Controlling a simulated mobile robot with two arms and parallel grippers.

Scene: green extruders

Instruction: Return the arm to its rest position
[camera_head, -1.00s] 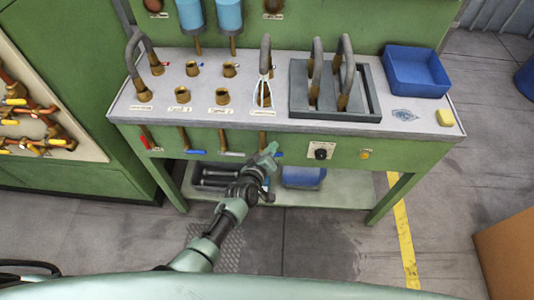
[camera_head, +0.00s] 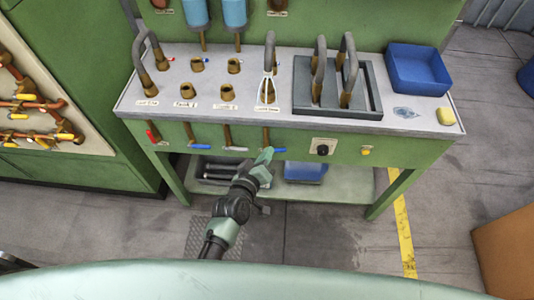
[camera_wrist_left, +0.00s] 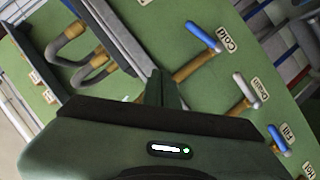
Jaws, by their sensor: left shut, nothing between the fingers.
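My left gripper (camera_head: 264,156) is shut and empty, in front of the green bench's front panel in the head view. Its arm reaches up from the lower left of the middle. In the left wrist view the closed fingers (camera_wrist_left: 162,90) point at the green panel, near a brass valve with a blue lever (camera_wrist_left: 203,35) labelled Cold. I cannot tell whether the fingertips touch anything. My right gripper is not in view.
Several levers line the front panel. A brown box (camera_head: 510,245) stands at the right. The floor in front is clear.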

